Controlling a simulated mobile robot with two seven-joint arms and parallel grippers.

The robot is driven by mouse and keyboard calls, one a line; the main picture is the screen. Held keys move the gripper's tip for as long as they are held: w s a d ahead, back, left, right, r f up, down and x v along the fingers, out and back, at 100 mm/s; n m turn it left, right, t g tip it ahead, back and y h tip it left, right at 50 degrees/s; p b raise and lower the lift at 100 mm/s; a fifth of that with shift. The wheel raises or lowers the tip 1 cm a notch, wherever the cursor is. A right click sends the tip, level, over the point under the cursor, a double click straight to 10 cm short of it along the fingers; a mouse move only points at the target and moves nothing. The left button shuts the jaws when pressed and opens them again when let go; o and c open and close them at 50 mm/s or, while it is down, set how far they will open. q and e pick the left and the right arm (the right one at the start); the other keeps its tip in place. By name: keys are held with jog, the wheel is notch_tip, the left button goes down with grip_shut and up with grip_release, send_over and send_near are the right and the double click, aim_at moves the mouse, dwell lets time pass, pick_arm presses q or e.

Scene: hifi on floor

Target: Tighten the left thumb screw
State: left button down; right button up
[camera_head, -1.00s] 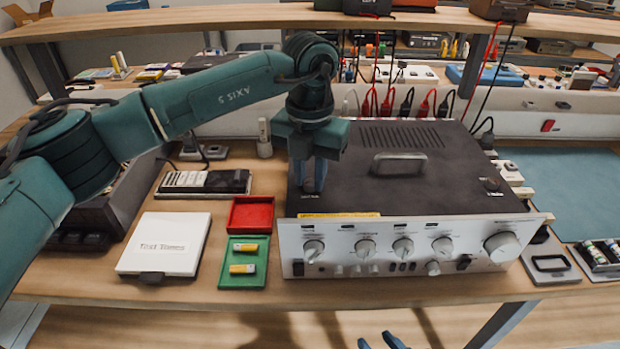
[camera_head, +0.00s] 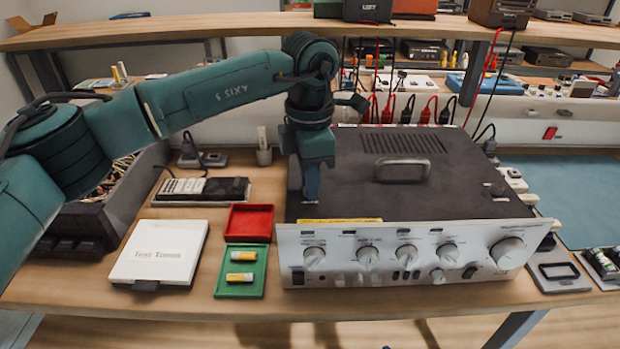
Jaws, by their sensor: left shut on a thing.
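The hifi amplifier (camera_head: 440,180) stands on the workbench, with a black top cover and a silver front panel. My left gripper (camera_head: 311,192) points straight down at the left part of the cover, near its front left corner. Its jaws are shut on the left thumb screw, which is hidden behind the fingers. A right thumb screw (camera_head: 497,190) shows near the right edge of the cover, uncovered. My right gripper is not in view.
A handle (camera_head: 402,167) rises from the middle of the cover. A red tray (camera_head: 249,222), a green tray (camera_head: 243,290) with two yellow batteries, and a white box (camera_head: 160,249) lie left of the amplifier. A dark bin (camera_head: 125,205) is further left.

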pick_arm(q)
jog(key=m, duration=1.3)
jog(key=shift+m, duration=0.3)
dwell(0.4)
jog(key=c, duration=1.3)
grip_release()
jog(key=shift+r, duration=0.1)
notch_tip(320, 180, up, 13)
jog(key=shift+r+p, duration=0.1)
jog(key=shift+p, duration=0.2)
